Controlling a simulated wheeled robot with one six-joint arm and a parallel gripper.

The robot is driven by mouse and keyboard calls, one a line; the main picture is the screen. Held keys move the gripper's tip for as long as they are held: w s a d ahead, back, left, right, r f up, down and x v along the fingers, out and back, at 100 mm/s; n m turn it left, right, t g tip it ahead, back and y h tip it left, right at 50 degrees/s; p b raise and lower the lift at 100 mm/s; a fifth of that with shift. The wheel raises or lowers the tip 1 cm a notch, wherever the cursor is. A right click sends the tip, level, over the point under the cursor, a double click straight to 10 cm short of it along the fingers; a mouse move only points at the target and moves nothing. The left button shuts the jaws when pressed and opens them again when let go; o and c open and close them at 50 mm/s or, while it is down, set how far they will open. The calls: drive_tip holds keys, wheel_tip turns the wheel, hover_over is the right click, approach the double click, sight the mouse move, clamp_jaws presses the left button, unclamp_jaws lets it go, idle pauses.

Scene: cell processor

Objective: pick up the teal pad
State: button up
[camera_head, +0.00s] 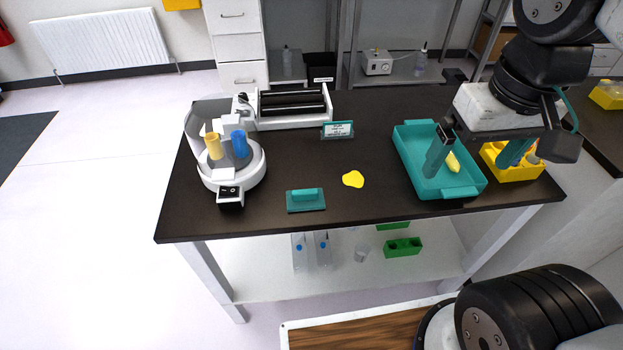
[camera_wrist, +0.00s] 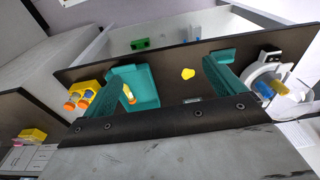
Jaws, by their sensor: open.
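The teal pad (camera_head: 306,199) lies flat on the dark table near its front edge, with a raised teal bar along its top. My gripper (camera_head: 472,165) is open and empty, above the teal tray at the right, well to the right of the pad. In the wrist view my gripper (camera_wrist: 160,70) has its two teal fingers spread wide.
The teal tray (camera_head: 472,194) holds a yellow item (camera_head: 453,163). A yellow rack (camera_head: 513,172) stands right of it. A yellow patch (camera_head: 353,179) lies right of the pad. A white round machine (camera_head: 254,177) stands left; a small teal-framed sign (camera_head: 338,130) stands behind.

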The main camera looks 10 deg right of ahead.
drive_tip(key=w+a+f, duration=0.3)
drive_tip(key=w+a, duration=0.2)
drive_tip(key=w, duration=0.4)
drive_tip(key=g, duration=0.1)
hover_over(305, 191)
drive_tip(key=f, duration=1.5)
drive_tip(key=shift+s+a+f, duration=0.1)
drive_tip(key=shift+s+f, duration=0.15)
drive_tip(key=shift+f, duration=0.05)
drive_tip(key=f, duration=0.7)
drive_tip(key=shift+w+f, duration=0.15)
drive_tip(key=shift+w, duration=0.05)
drive_tip(key=shift+f, duration=0.3)
drive_tip(key=shift+c, duration=0.3)
drive_tip(key=c, duration=0.8)
